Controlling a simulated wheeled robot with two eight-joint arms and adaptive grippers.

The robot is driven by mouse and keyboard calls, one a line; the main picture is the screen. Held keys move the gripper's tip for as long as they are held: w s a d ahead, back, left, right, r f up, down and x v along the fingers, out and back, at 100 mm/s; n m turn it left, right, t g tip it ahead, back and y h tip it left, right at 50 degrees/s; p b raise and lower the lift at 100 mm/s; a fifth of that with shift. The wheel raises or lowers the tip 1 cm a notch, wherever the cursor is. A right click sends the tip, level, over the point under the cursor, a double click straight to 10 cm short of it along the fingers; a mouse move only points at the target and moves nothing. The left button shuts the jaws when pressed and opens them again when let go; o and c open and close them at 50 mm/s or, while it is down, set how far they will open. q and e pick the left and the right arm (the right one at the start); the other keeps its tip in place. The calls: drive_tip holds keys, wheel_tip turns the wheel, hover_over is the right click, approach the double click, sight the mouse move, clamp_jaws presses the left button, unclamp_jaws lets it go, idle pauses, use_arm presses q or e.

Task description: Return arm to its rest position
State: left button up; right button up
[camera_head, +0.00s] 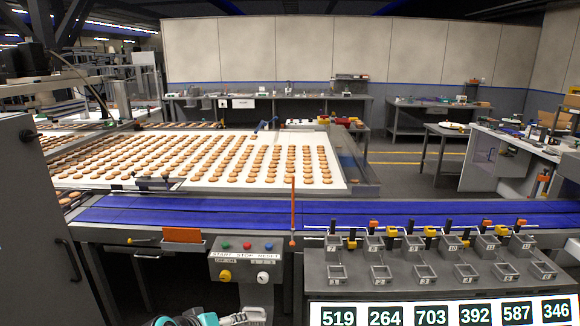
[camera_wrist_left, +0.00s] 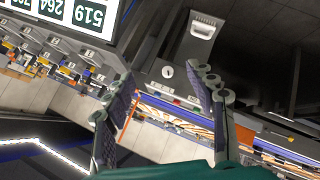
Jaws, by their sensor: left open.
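My left gripper (camera_wrist_left: 160,88) is open in the left wrist view, its two padded fingers spread apart with nothing between them. That view is turned over, with the number display at its top left. In the head view, only a teal and grey part of my own body shows at the bottom edge, left of the middle. It is below the front of the button panel (camera_head: 246,258), and its fingertips cannot be made out. My right gripper is not in view.
A blue conveyor belt (camera_head: 330,213) crosses in front, with rows of biscuits on a white belt (camera_head: 335,180) behind. Small numbered trays (camera_head: 381,272) stand on the right bench above a number display (camera_head: 446,314). An upright orange rod (camera_head: 293,215) stands at the conveyor's near side.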

use_arm(q)
drive_tip(key=s+a+f+m+y, duration=0.1)
drive_tip(key=s+y, duration=0.1)
drive_tip(key=s, duration=0.7)
drive_tip(key=s+a+f+m+g+y, duration=0.1)
drive_tip(key=s+m+y, duration=0.1)
drive_tip(key=s, duration=0.6)
drive_tip(key=shift+s+a, duration=0.4)
